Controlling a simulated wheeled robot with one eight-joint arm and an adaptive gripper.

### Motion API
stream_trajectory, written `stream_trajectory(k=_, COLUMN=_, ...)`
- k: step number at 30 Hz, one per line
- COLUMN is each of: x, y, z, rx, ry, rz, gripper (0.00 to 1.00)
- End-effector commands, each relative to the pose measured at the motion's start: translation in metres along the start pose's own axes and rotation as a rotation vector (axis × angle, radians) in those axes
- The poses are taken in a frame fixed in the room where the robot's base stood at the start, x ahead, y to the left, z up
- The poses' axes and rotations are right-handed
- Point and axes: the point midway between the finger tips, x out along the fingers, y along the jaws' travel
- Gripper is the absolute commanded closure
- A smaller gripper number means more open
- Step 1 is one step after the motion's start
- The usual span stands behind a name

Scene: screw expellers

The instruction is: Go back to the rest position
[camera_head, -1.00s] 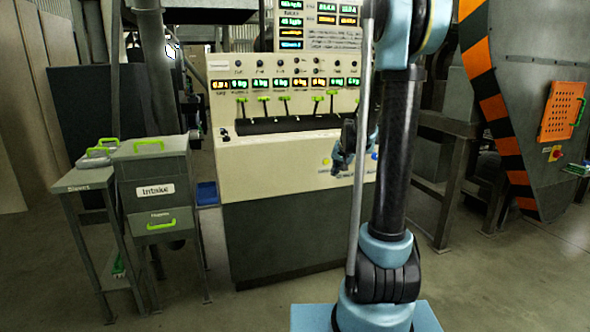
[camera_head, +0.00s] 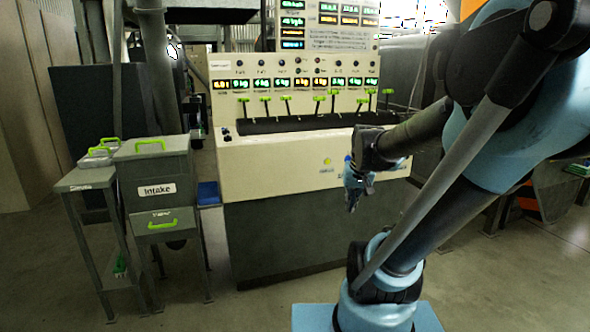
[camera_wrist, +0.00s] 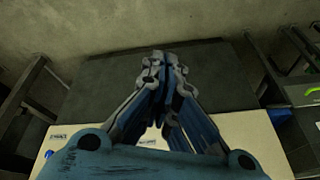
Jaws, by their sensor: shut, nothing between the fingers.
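My gripper (camera_head: 354,190) hangs in front of the console's cream front panel in the head view, its fingers pointing down. In the wrist view my gripper (camera_wrist: 165,62) is seen from behind; its two fingertips meet and nothing is between them. The control console (camera_head: 270,165) has a row of green-handled levers and lit number displays. My gripper overlaps the console's right part in the picture, and the gap between them cannot be told. My arm is bent and hides the area right of the console.
A grey intake box (camera_head: 180,172) with green handles stands left of the console. A small side table (camera_head: 88,178) holds trays with green handles. A blue bin (camera_head: 208,193) sits between the intake box and console. The floor in front is clear.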

Motion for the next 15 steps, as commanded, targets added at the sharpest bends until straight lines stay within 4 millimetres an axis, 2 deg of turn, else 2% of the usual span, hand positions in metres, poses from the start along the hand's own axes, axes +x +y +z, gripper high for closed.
stream_trajectory(k=1, x=-0.001, y=0.002, z=0.015, rx=-0.011, ry=-0.012, rz=0.006, gripper=1.00)
stream_trajectory(k=9, x=0.000, y=0.015, z=0.089, rx=-0.068, ry=-0.086, rz=0.040, gripper=1.00)
stream_trajectory(k=15, x=0.005, y=0.022, z=0.129, rx=-0.101, ry=-0.128, rz=0.058, gripper=1.00)
